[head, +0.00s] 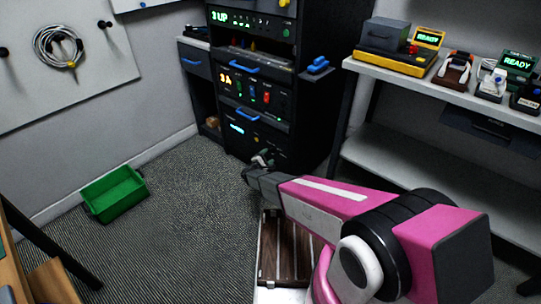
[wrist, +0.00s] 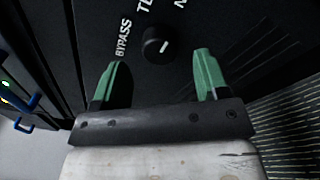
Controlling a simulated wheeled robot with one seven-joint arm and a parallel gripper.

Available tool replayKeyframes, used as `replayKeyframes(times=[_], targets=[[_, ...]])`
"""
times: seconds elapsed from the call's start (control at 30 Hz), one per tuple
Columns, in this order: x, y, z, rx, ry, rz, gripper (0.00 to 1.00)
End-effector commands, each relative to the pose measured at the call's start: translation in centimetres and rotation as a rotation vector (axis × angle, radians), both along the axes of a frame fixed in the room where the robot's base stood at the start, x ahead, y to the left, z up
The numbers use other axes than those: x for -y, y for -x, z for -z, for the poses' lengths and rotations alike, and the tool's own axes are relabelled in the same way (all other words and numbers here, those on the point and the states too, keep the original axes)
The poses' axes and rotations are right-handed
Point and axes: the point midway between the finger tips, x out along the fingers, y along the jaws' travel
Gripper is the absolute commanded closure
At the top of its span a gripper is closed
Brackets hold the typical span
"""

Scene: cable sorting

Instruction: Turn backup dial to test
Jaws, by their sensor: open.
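The backup dial (wrist: 156,45) is a small round black knob on a dark panel in the wrist view. Its white pointer mark slants to the upper right. The label "BYPASS" (wrist: 123,38) is on its left; a label starting "TE" (wrist: 144,5) and one starting "N" (wrist: 180,3) are cut off at the top. My gripper (wrist: 160,62) is open, its two green fingers apart below and to either side of the dial, with nothing between them. In the head view my gripper (head: 262,163) is at the low front of the black rack (head: 300,140), and the dial cannot be made out.
The rack has blue handles (head: 245,114) and lit displays. A shelf unit (head: 450,88) with devices stands on the right. A green bin (head: 113,194) lies on the carpet at left, with free floor between it and the rack. A wooden crate (head: 278,250) is below my arm.

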Motion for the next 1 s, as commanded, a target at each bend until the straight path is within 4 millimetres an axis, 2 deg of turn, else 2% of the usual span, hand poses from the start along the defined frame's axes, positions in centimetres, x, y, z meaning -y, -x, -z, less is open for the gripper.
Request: replayKeyframes(times=[0.03, 0.2, 0.6, 0.67, 0.7, 0.77, 1.0], targets=[[0.4, -0.8, 0.0, 0.001, 0.001, 0.002, 0.32], [1.3, -2.1, 0.0, 0.0, -0.001, 0.001, 0.32], [1.6, -2.6, 0.0, -0.001, 0.0, 0.001, 0.32], [1.6, -2.6, 0.0, -0.001, 0.0, 0.001, 0.52], [1.6, -2.6, 0.0, -0.001, 0.0, 0.001, 0.65], [1.6, -2.6, 0.0, -0.001, 0.0, 0.001, 0.81], [1.6, -2.6, 0.0, -0.006, 0.007, 0.001, 0.81]])
